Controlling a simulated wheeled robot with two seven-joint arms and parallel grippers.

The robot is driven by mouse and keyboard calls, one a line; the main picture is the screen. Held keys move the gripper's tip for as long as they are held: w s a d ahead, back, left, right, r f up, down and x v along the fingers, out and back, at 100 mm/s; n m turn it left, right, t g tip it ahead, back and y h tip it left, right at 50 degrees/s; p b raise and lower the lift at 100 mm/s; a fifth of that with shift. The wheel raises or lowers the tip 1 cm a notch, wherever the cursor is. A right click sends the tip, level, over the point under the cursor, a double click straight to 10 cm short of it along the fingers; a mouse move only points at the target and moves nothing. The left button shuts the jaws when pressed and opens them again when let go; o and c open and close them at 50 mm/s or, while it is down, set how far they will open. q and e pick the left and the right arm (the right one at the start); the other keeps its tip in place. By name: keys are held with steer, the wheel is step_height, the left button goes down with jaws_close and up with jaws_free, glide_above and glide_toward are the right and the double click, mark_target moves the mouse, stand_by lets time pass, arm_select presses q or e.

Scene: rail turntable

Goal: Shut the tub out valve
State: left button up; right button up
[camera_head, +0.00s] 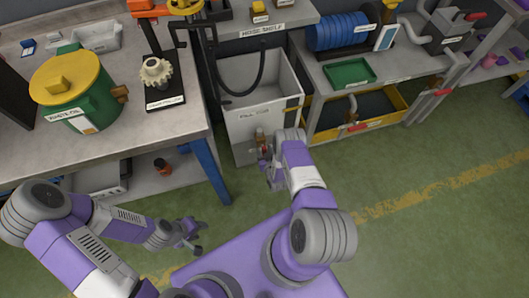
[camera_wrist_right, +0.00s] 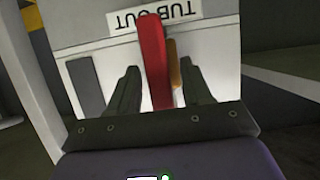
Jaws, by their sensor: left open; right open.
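The tub out valve's red lever (camera_wrist_right: 153,60) stands between the two open fingers of my right gripper (camera_wrist_right: 150,95), with a gap on both sides. Part of its brass-coloured body (camera_wrist_right: 174,72) shows behind the lever. A white "TUB OUT" label (camera_wrist_right: 155,17) appears upside down on the tub wall in the wrist view. In the head view the pale tub (camera_head: 244,122) stands on the floor, and my right gripper (camera_head: 268,172) is low at its front, largely covering the valve. My left gripper (camera_head: 191,236) is open and empty above the floor, away from the tub.
A workbench (camera_head: 130,150) on the left carries a green pot with a yellow lid (camera_head: 68,88) and a gear stand (camera_head: 156,76). A bench with a blue hose reel (camera_head: 338,31), green tray (camera_head: 349,74) and yellow-edged bin (camera_head: 362,112) is right of the tub. Green floor is clear at right.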

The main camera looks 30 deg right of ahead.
jaws_close()
steer(key=shift+d+m, duration=0.1)
steer(key=shift+m, duration=0.2)
steer(key=shift+s+d+m+t+y, duration=0.15)
steer(key=shift+m+t+y, duration=0.15)
steer(key=shift+m+y, duration=0.6)
steer(key=m, duration=0.1)
steer(key=m+y, duration=0.1)
steer(key=m+t+y, duration=0.1)
steer(key=m, duration=0.1)
steer(key=shift+d+f, duration=0.15)
steer(key=shift+f, duration=0.1)
steer(key=m+t+y, duration=0.1)
steer(key=m, duration=0.2)
steer(key=shift+s+f, duration=0.1)
steer(key=shift+f, duration=0.1)
steer(key=m+t, duration=0.1)
steer(key=m, duration=0.1)
steer(key=m+y, duration=0.1)
steer(key=m, duration=0.1)
steer(key=shift+f+t, duration=0.15)
steer(key=shift+t, duration=0.25)
